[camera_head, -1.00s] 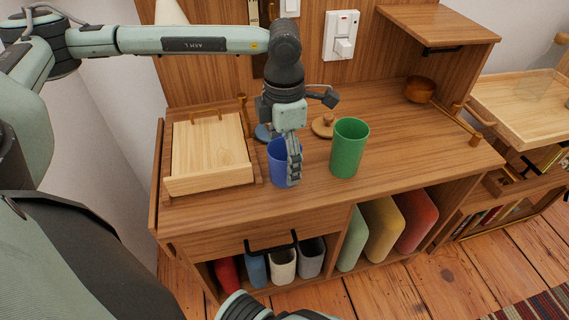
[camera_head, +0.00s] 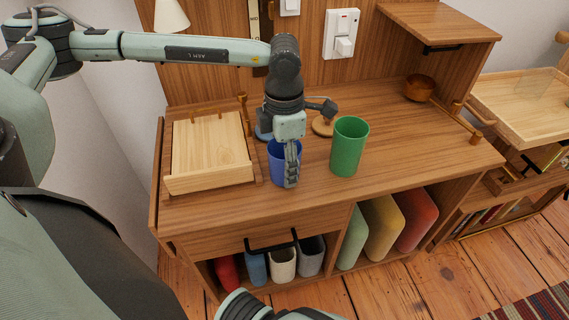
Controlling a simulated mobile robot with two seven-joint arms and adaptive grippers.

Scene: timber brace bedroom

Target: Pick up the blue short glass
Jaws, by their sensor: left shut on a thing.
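The blue short glass (camera_head: 277,168) stands on the wooden cabinet top, between the pale wooden box and the green cup. My left gripper (camera_head: 291,172) comes down over it from above and is shut on its right side. One finger shows on the outside of the glass; the other is hidden. The glass looks upright, and I cannot tell whether it touches the surface. Part of my right arm (camera_head: 262,308) shows at the bottom edge; its gripper is not visible.
A taller green cup (camera_head: 349,147) stands close to the right of my left gripper. A pale wooden box (camera_head: 209,150) is to the left. A round wooden lid (camera_head: 323,126) lies behind. A brown bowl (camera_head: 419,88) sits at the back right.

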